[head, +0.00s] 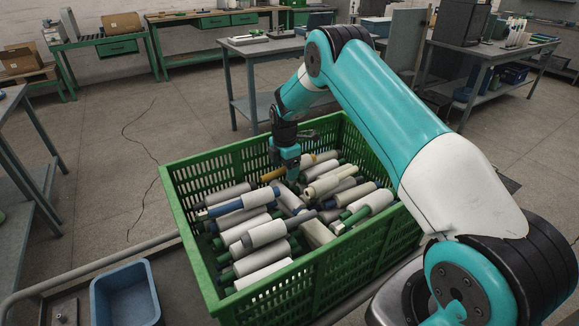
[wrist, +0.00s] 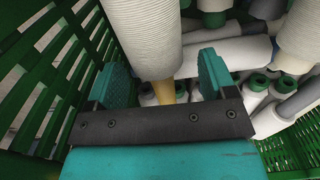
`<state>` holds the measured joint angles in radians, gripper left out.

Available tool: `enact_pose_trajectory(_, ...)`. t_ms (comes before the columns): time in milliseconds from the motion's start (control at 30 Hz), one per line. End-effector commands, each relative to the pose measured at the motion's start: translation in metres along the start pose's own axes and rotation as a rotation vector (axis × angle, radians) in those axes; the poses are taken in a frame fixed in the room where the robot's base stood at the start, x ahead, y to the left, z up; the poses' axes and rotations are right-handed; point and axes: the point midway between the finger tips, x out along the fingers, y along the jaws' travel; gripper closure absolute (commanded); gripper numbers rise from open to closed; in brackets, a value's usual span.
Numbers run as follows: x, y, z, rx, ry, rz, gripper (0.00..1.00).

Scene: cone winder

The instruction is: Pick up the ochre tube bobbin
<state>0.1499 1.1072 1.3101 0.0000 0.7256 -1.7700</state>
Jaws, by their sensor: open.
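The ochre tube bobbin lies in the green crate (head: 268,288), near its far side. Its ochre tube (head: 272,174) shows just left of my gripper (head: 289,170) in the head view, and the gripper hides part of the bobbin. In the wrist view, the bobbin's white yarn body (wrist: 150,35) rises at upper middle, with the ochre tube end (wrist: 164,92) below it. That tube end shows between the two teal fingers of my gripper (wrist: 161,78), which stand apart on either side. The fingers are open and hold nothing. Whether either finger touches the bobbin I cannot tell.
Several white-wound bobbins with green, blue and grey tubes fill the crate, some close to my right finger in the wrist view, such as one grey-tubed bobbin (wrist: 290,105). The slatted crate wall (wrist: 50,75) is close on the left. A blue bin (head: 125,295) stands outside the crate.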

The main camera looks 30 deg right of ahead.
Motion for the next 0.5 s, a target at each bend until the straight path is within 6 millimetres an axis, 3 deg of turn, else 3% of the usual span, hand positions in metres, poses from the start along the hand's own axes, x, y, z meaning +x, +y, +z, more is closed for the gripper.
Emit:
enact_pose_trajectory(300, 0.0076, 0.0002, 0.0004, 0.001, 0.000, 0.002, 0.23)
enact_pose_trajectory(500, 0.0073, 0.0002, 0.0004, 0.001, 0.000, 0.002, 0.69)
